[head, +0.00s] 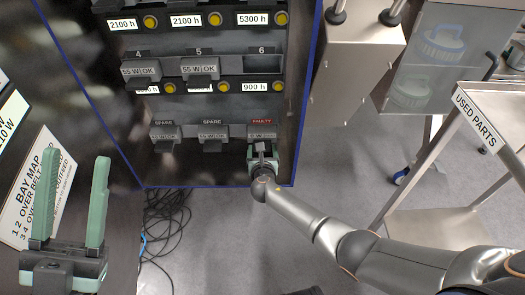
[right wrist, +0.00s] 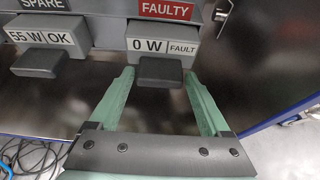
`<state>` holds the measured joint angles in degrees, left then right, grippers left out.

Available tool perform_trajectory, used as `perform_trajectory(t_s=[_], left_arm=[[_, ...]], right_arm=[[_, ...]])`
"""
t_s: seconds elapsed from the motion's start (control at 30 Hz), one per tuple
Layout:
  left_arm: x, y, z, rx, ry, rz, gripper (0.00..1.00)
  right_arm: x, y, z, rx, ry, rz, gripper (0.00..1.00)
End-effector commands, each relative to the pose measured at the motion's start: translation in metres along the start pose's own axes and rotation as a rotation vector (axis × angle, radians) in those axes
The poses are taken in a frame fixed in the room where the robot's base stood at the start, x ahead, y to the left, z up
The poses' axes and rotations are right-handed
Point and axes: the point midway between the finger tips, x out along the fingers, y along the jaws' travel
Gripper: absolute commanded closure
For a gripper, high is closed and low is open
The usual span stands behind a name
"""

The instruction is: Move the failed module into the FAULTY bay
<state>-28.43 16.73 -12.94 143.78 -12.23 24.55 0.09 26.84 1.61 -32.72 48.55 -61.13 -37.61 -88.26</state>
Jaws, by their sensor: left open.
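The failed module (right wrist: 162,42), labelled "0 W FAULT", sits in the bay under the red FAULTY sign (right wrist: 166,9) in the right wrist view. The sign also shows in the head view (head: 262,122). The module's dark handle (right wrist: 160,72) sticks out. My right gripper (right wrist: 160,78) is open, its green fingers on either side of the handle with small gaps. In the head view the right gripper (head: 263,152) is at the rack's lower right and hides part of the module. My left gripper (head: 77,158) is open and empty at the lower left, away from the rack.
Bay 6 (head: 262,65) is empty; bays 4 (head: 140,70) and 5 (head: 200,68) hold "55 W OK" modules. Two SPARE bays hold modules (head: 165,133) (head: 213,133). Cables (head: 165,225) lie on the floor. A USED PARTS cart (head: 435,225) stands at right.

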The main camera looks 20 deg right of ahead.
Motion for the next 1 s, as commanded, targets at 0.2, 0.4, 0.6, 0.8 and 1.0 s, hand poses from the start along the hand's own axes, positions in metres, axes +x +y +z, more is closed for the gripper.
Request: perform_trajectory(t_s=[0.2, 0.4, 0.6, 0.8, 1.0], left_arm=[[0.000, 0.000, 0.000, 0.000, 0.000, 0.000, 0.50], [0.000, 0.000, 0.000, -0.003, -0.001, -0.001, 0.50], [0.009, -0.001, -0.005, -0.049, -0.013, 0.007, 0.50], [0.030, -0.014, -0.028, -0.001, 0.000, 0.001, 0.50], [0.048, -0.023, -0.045, 0.050, 0.009, 0.008, 0.50]], right_arm=[[0.000, 0.000, -0.001, 0.000, 0.002, 0.000, 0.00], [0.000, -0.001, -0.004, 0.000, 0.007, -0.002, 0.00], [-0.013, -0.001, 0.001, -0.001, 0.006, 0.000, 0.00], [-0.056, -0.001, 0.004, 0.001, 0.007, 0.001, 0.00], [-0.105, -0.001, 0.003, 0.000, 0.006, 0.001, 0.00]])
